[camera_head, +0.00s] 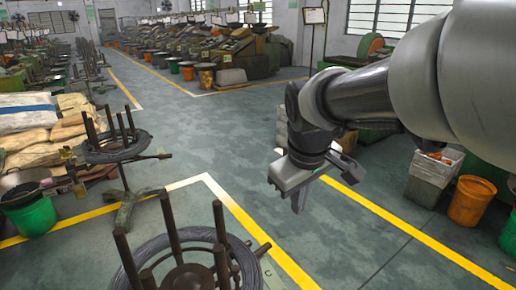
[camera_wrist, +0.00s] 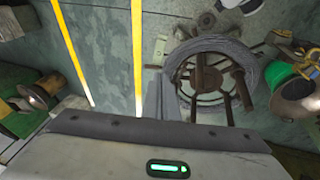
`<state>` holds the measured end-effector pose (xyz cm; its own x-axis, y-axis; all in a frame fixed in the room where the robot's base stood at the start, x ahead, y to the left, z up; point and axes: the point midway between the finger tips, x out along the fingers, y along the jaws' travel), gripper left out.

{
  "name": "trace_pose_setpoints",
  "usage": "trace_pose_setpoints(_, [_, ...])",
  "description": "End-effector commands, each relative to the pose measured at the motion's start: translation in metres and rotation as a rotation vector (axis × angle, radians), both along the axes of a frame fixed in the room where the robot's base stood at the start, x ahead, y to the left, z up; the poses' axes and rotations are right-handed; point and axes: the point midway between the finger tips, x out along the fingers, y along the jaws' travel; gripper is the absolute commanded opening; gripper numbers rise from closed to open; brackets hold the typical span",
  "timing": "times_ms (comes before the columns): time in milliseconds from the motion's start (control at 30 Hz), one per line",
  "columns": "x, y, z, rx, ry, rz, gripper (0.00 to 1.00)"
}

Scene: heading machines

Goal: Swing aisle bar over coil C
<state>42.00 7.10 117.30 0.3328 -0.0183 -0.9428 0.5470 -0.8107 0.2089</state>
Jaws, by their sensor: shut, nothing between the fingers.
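Coil C (camera_head: 242,262) is a ring of grey wire at the bottom of the head view, on a dark stand with several upright posts (camera_head: 170,222). A letter C is on the floor-side plate beside it. A short dark bar (camera_head: 262,250) sticks out at the coil's right edge; it may be the aisle bar, but I cannot be sure. My gripper (camera_head: 300,200) hangs above the floor, right of and beyond the coil, apart from it, fingers together and empty. In the wrist view a wire coil (camera_wrist: 265,72) on a spoked stand lies beyond the finger (camera_wrist: 166,100).
Another coil stand (camera_head: 122,150) stands to the left by sacks (camera_head: 25,130) and a green bucket (camera_head: 36,217). An orange bucket (camera_head: 470,202) and a white bin (camera_head: 432,178) are at right. Yellow lines (camera_head: 235,212) mark the floor; the middle aisle is clear.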

Motion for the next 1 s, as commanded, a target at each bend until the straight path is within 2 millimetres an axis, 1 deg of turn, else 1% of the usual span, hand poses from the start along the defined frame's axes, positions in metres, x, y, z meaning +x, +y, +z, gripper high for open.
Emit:
trace_pose_setpoints(33, [0.023, 0.017, -0.040, -0.010, 0.036, 0.086, 0.00])
trace_pose_setpoints(67, [0.036, 0.028, -0.054, -0.015, 0.051, 0.140, 0.00])
trace_pose_setpoints(100, [0.052, 0.042, -0.075, -0.017, 0.069, 0.214, 0.00])
trace_pose_setpoints(167, [0.075, 0.065, -0.108, -0.011, 0.095, 0.320, 0.00])
trace_pose_setpoints(200, [0.089, 0.081, -0.131, -0.002, 0.109, 0.389, 0.00])
trace_pose_setpoints(267, [0.108, 0.103, -0.166, 0.018, 0.125, 0.487, 0.00])
trace_pose_setpoints(300, [0.119, 0.118, -0.189, 0.036, 0.134, 0.547, 0.00])
trace_pose_setpoints(367, [0.133, 0.138, -0.221, 0.065, 0.143, 0.626, 0.00])
trace_pose_setpoints(400, [0.140, 0.150, -0.240, 0.084, 0.147, 0.671, 0.00])
trace_pose_setpoints(500, [0.154, 0.174, -0.279, 0.131, 0.148, 0.757, 0.00])
trace_pose_setpoints(600, [0.163, 0.188, -0.304, 0.163, 0.145, 0.810, 0.00])
trace_pose_setpoints(700, [0.167, 0.195, -0.316, 0.179, 0.140, 0.836, 0.00])
trace_pose_setpoints(767, [0.168, 0.197, -0.318, 0.184, 0.141, 0.843, 0.00])
trace_pose_setpoints(1000, [0.168, 0.197, -0.318, 0.184, 0.141, 0.845, 0.00])
